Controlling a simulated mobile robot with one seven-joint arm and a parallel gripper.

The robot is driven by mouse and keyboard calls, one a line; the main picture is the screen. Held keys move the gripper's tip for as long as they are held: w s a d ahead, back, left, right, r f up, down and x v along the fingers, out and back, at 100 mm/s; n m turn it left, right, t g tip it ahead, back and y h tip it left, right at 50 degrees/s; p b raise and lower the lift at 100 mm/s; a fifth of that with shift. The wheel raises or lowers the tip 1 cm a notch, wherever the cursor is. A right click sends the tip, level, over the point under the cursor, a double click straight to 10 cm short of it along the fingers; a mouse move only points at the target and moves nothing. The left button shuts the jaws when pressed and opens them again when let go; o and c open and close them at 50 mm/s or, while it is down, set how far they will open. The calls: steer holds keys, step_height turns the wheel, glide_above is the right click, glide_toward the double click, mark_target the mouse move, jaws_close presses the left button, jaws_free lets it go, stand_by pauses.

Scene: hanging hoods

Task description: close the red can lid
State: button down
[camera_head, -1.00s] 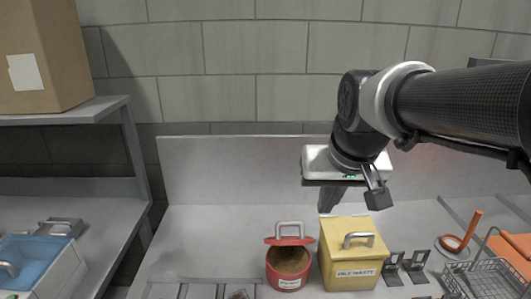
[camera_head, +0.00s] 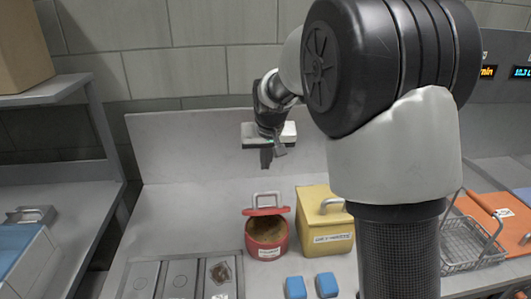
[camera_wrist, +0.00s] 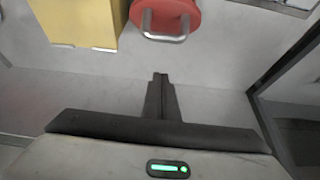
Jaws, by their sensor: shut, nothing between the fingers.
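The red can (camera_head: 267,240) stands on the counter with its mouth open and brown contents showing. Its red lid (camera_head: 264,211) stands tilted up at the back rim, with a pale loop handle on it. In the wrist view the red lid (camera_wrist: 166,14) is at the top edge with its handle toward me. My gripper (camera_head: 266,166) hangs above and behind the can, fingers down, apart from the lid. In the wrist view my gripper (camera_wrist: 160,76) has its fingers together and is empty.
A yellow lidded box (camera_head: 318,220) stands right beside the can. Blue blocks (camera_head: 327,284) lie in front, and grey trays (camera_head: 182,278) sit front left. A wire basket (camera_head: 472,245) is at the right. The back wall panel (camera_head: 190,150) stands behind my gripper. Counter left of the can is clear.

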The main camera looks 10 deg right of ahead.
steer(key=f, duration=0.2)
steer(key=s+f, duration=0.1)
steer(key=f, duration=0.2)
steer(key=shift+s+f, duration=0.3)
steer(key=shift+f, duration=0.1)
steer(key=shift+f, duration=0.1)
steer(key=shift+f, duration=0.1)
